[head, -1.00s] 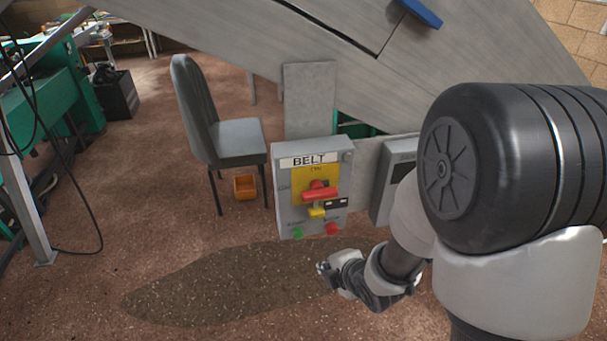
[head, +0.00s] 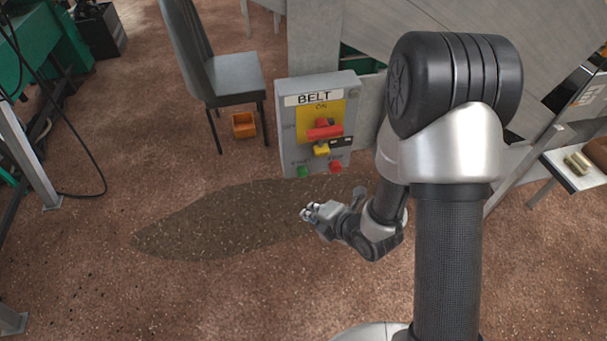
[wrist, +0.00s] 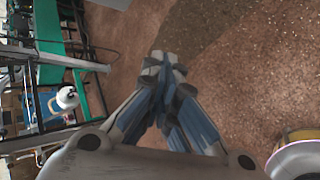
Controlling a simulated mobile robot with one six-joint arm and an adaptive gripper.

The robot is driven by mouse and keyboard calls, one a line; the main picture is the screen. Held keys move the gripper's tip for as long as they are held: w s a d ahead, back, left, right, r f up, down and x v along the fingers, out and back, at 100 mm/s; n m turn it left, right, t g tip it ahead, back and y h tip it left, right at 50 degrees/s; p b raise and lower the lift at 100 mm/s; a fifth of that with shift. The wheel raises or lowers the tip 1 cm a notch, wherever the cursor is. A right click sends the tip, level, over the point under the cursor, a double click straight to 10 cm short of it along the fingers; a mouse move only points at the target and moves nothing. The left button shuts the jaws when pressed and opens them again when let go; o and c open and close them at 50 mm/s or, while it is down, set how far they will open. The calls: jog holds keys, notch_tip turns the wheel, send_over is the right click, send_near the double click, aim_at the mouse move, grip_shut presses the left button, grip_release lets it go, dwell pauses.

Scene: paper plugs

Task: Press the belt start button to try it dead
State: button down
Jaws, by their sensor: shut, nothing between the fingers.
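The grey control box labelled BELT (head: 281,125) stands upright in the middle of the head view. The green start button (head: 303,172) is at its lower left, with a red button (head: 336,167) to the right. Above them a red switch handle (head: 325,132) lies across a yellow panel marked ON at the top. A yellow piece like a padlock (head: 321,149) and a dark tag hang below the handle. My gripper (head: 308,212) is shut and empty, below the green button in the picture and apart from the box. Its closed fingers also show in the wrist view (wrist: 165,64), where the box is not visible.
A grey chair (head: 235,75) and an orange bin (head: 244,125) stand left of the box. A large grey machine body rises behind and right of it. A dark damp-looking patch (head: 200,222) covers the floor in front. A small table (head: 569,180) is at the right.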

aim_at(303, 173)
jog(key=w+a+p, duration=0.1)
jog(key=w+a, duration=0.1)
jog(key=w, duration=0.5)
jog(key=shift+w+p, duration=0.35)
jog(key=shift+w, duration=0.05)
jog(key=shift+a, duration=0.1)
dwell(1.0)
jog(key=shift+w+a+b, duration=0.15)
jog(key=shift+w+b, duration=0.2)
jog(key=shift+w+a, duration=0.15)
jog(key=shift+w, duration=0.4)
dwell(0.8)
jog(key=shift+s, duration=0.15)
jog(key=shift+s+d+b, duration=0.3)
jog(key=shift+s+b, duration=0.4)
jog(key=shift+s, duration=0.05)
jog(key=shift+s, duration=0.1)
